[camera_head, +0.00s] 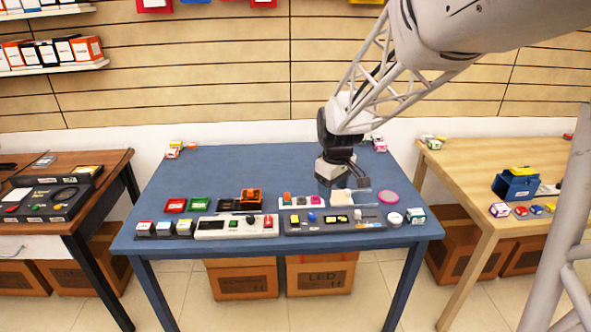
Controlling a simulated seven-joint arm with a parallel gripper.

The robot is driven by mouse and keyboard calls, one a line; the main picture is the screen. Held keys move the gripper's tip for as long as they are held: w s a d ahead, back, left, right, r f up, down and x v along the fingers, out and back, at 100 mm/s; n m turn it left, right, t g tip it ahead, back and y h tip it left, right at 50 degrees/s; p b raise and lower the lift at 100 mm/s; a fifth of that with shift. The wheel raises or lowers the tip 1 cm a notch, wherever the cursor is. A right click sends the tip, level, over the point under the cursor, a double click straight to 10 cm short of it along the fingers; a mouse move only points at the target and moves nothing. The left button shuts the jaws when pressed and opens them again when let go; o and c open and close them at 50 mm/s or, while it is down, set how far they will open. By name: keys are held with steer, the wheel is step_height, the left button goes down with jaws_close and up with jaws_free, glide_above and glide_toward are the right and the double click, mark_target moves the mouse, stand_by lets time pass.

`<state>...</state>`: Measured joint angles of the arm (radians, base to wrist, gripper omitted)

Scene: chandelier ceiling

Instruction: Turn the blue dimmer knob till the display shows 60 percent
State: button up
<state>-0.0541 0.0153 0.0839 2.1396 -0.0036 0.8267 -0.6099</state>
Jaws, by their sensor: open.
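A small blue knob (312,217) sits on the dark grey panel (376,225) at the front of the blue table, right of centre. It looks like the blue dimmer knob, though it is too small for me to read how far it is turned. I cannot make out a percent display or any number on the panel. My gripper (345,185) is open and points down above the back of the panel area, behind and to the right of the blue knob. It is apart from the knob, with nothing seen held in it.
A pale panel (210,228) with coloured buttons lies left of the dark one. A pale button strip (302,201) lies behind the knob. A pink disc (388,197) and a white round item (394,218) are at right.

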mark_target(312, 215)
steer(key=w+a+f+n, duration=0.1)
steer(key=w+f, duration=0.3)
steer(key=w+a+f+n, duration=0.1)
steer(key=w+f, duration=0.3)
steer(key=w, duration=0.1)
steer(key=w+a+f+n, duration=0.1)
steer(key=w+f+n, duration=0.1)
steer(key=w+f, duration=0.3)
steer(key=shift+w+a+g, duration=0.1)
steer(key=shift+g, duration=0.3)
steer(key=shift+f, duration=3.85)
steer(key=c, duration=0.9)
